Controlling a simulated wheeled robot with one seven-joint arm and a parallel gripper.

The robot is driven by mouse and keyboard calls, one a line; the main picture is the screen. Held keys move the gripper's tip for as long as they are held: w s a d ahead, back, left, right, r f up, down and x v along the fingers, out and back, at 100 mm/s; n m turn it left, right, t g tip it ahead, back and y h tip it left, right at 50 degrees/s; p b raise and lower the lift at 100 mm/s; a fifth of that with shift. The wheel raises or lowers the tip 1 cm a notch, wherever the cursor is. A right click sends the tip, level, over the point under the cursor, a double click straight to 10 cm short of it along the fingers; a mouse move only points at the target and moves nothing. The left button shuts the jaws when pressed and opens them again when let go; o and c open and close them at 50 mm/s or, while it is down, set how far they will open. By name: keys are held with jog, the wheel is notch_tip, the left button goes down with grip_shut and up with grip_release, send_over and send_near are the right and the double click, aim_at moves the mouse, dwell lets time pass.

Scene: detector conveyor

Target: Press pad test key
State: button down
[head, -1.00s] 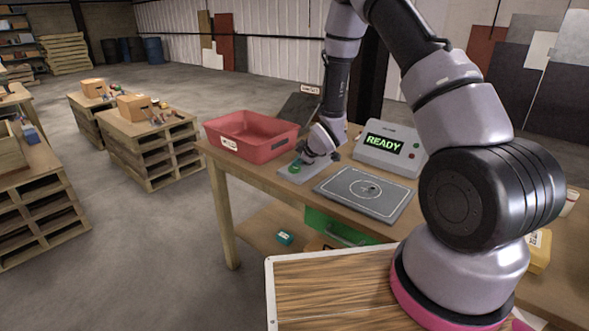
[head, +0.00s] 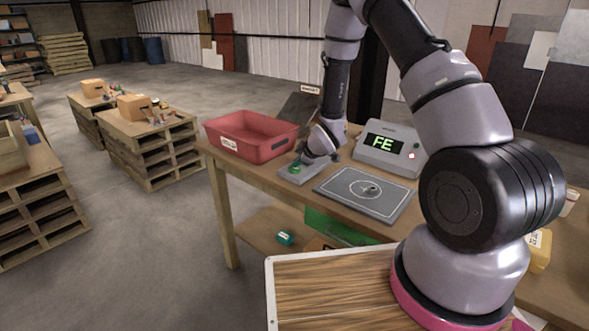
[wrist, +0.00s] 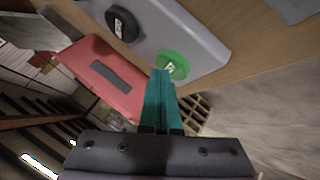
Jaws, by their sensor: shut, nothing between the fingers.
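A green round key (head: 295,168) with a small pale mark sits on a grey panel (head: 290,177) at the left of the workbench; the key also shows in the wrist view (wrist: 172,65). My gripper (wrist: 160,74) has its teal fingers shut and empty, with the tips at the near edge of the green key. I cannot tell whether they touch it or whether it is pushed down. A grey display box (head: 388,148) reads "FE", and its red lamp looks bright. A flat grey pad (head: 350,200) with a white circle carries a small dark item (head: 373,188).
A red tray (head: 262,147) stands left of the panel, close to my gripper. A black knob (wrist: 122,23) sits on the same panel beside the green key. A green bin (head: 335,232) is under the bench, and open floor lies to the left.

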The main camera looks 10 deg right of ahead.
aim_at(297, 169)
jog(key=shift+r, duration=0.7)
jog(key=shift+r, duration=2.5)
jog(key=shift+r, duration=0.15)
jog(key=s+d+r+m+h, duration=0.1)
jog(key=s+d+r+m, duration=0.25)
jog(key=r, duration=0.45)
jog(key=s+d+r+m+h, duration=0.1)
jog(key=s+d+r+m, duration=0.25)
jog(key=r, duration=0.45)
jog(key=s+d+r+m+h, duration=0.1)
jog(key=s+d+r+m, duration=0.25)
jog(key=r, duration=0.45)
jog(key=s+d+r+m, duration=0.1)
jog(key=s+r+m, duration=0.3)
jog(key=s, duration=0.7)
jog(key=s+d+r+m+g+y, duration=0.1)
jog(key=s+r+m, duration=0.2)
jog(key=s, duration=0.9)
notch_tip(297, 169, up, 3)
jog(key=shift+s+f+m, duration=0.2)
jog(key=shift+s+m, duration=0.05)
jog(key=shift+m, duration=0.1)
